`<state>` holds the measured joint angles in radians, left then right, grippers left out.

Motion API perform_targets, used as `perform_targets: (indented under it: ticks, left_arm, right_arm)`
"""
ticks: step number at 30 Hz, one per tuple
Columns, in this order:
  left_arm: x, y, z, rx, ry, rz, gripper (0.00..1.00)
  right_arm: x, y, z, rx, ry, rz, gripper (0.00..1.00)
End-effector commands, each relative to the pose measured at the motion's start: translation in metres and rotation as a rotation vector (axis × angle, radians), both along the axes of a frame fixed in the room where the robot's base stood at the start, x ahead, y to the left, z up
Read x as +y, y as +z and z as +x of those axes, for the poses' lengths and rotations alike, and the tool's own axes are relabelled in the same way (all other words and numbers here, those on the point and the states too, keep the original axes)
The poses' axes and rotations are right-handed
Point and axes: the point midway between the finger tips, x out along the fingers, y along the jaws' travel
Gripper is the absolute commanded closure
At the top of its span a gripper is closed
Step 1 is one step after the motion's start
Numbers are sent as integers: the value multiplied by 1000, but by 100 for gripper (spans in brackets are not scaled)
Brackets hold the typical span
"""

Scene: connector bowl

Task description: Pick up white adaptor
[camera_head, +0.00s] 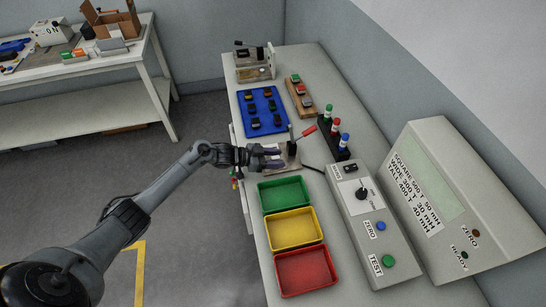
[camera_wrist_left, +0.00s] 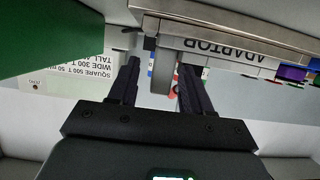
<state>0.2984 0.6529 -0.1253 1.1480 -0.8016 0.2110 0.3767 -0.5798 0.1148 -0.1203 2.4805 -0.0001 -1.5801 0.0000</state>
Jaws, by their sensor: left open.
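My left gripper (camera_head: 277,158) reaches in from the left, over the bench beside a pale plate (camera_head: 284,168) with a dark upright part. In the left wrist view the left gripper (camera_wrist_left: 155,62) is open, its two dark fingers apart. A pale grey upright piece (camera_wrist_left: 163,68) shows between the fingers; I cannot tell whether it is the white adaptor or whether a finger touches it. A label reading ADAPTOR (camera_wrist_left: 228,52) is on the edge of a metal-trimmed block close by. No white adaptor can be made out for certain in the head view. My right gripper is not in view.
Green (camera_head: 284,195), yellow (camera_head: 293,229) and red (camera_head: 306,269) trays stand nearer me. A red-handled lever (camera_head: 305,133) and a post rack (camera_head: 333,137) stand just beyond the gripper. A blue tray (camera_head: 262,111) lies behind; a control box (camera_head: 368,220) is right.

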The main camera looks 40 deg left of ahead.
Motion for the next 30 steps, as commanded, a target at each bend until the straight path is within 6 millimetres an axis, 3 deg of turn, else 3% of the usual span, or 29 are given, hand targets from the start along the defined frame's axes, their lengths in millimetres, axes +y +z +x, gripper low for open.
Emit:
perform_targets:
  ticks: [3,12,23,30]
  left_arm:
    - [0,0,0,0,0,0,54]
    - [0,0,0,0,0,0,100]
    - [0,3,0,-2,0,0,100]
    - [0,30,0,-4,-1,2,100]
  right_arm:
    - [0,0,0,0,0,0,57]
    - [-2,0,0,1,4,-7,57]
    - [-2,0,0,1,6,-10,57]
    - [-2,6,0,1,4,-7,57]
